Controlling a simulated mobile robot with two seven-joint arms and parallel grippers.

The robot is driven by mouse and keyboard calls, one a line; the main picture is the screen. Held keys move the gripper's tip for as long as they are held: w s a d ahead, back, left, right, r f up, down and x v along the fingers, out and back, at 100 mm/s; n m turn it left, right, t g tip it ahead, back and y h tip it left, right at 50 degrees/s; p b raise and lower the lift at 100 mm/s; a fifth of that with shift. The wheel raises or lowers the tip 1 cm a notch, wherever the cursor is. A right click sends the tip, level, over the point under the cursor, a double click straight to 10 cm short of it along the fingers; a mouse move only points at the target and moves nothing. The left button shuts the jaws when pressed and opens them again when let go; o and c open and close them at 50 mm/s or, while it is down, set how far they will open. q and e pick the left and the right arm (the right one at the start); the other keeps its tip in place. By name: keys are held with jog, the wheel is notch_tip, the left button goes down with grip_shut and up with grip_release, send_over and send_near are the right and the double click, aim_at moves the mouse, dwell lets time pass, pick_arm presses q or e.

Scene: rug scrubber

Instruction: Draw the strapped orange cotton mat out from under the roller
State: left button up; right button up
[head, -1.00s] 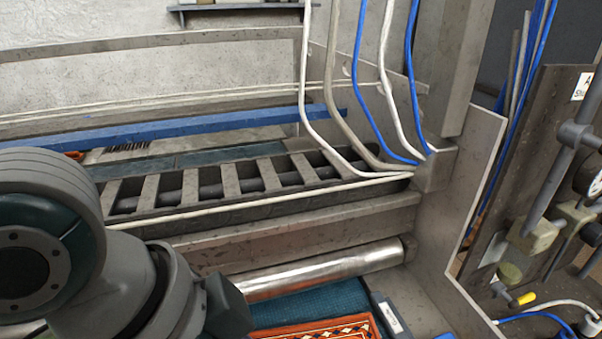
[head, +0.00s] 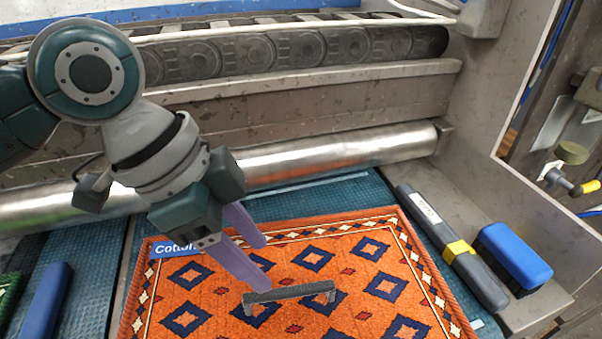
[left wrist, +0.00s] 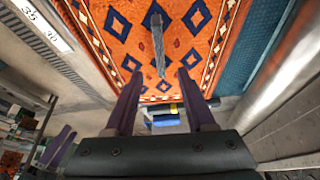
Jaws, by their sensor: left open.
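The orange patterned mat (head: 345,240) lies flat on the teal bed, in front of the steel roller (head: 340,150). A teal strip shows between its far edge and the roller. A blue label at its far left corner reads in part "Cotton". A dark grey strap (head: 310,291) stands up like a handle on the mat. My left gripper (head: 265,263) is open, its purple fingers above the mat just beyond the strap. In the left wrist view the strap (left wrist: 158,45) lines up with the gap between the fingers, with nothing gripped. Purple fingers, seemingly my right gripper (left wrist: 58,147), show small at lower left there.
A grey bar with a yellow clip (head: 455,248) and a blue brush (head: 515,255) lie along the right ledge. A blue strip (head: 45,300) and the edge of a green mat (head: 8,295) are at lower left. A metal side wall stands at right.

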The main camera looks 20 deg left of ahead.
aim_at(289, 290)
pick_arm(q)
jog(key=b+x, duration=0.2)
jog(key=x, duration=0.8)
dwell(0.3)
grip_shut()
dwell(1.3)
